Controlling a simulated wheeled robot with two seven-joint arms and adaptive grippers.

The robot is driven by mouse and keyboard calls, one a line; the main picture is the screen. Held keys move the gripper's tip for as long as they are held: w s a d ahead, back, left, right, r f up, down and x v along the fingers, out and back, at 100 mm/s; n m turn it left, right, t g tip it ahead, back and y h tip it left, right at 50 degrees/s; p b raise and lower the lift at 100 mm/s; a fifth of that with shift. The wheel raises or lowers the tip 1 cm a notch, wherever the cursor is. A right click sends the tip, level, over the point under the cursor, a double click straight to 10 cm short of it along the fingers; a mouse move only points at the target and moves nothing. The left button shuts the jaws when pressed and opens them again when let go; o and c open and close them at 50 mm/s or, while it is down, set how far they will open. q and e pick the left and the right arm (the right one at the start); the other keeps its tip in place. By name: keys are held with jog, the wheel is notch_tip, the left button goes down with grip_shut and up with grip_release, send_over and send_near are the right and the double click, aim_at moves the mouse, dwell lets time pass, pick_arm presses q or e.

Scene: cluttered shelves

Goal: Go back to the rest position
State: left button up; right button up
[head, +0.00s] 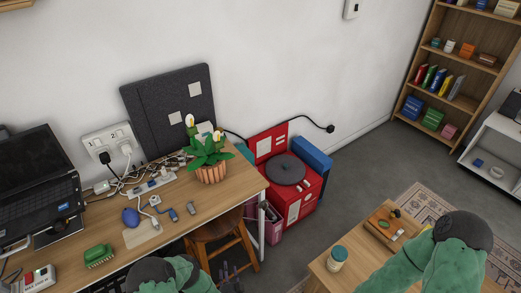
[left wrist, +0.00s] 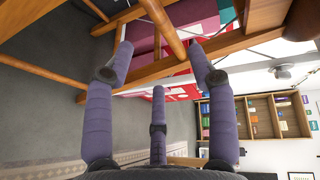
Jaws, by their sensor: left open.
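My left gripper (head: 228,271) shows at the bottom of the head view, low beside the wooden stool (head: 218,241) and the front edge of the desk (head: 186,217). In the left wrist view, its purple fingers (left wrist: 160,55) are spread apart with nothing held between them. The wooden legs and bars of the stool (left wrist: 163,27) fill the space just beyond the fingertips. I cannot tell whether a finger touches them. My right arm shows at the lower right of the head view, but its gripper is out of view.
A red cabinet with a turntable (head: 286,171) stands right of the desk. A potted plant (head: 210,158) is near the desk's right end. A wooden table at the lower right bears a jar (head: 337,258) and a wooden tray (head: 379,230). Grey floor (head: 345,175) lies open between.

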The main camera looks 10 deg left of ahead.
pick_arm(q)
jog(key=w+d+r+n+g+h+p, duration=0.2)
jog(key=d+r+n+g+h+p, duration=0.2)
jog(key=d+r+n+g+h, duration=0.35)
jog(key=s+d+r+n+g+h+p, duration=0.1)
jog(key=s+d+r+n+g+h, duration=0.1)
jog(key=s+r, duration=0.4)
jog(key=s+d+r+n+g+h+p, duration=0.1)
jog(key=s+d+r+n+g, duration=0.3)
jog(key=s, duration=0.5)
jog(key=d+r, duration=0.2)
jog(key=shift+d+n+h, duration=0.35)
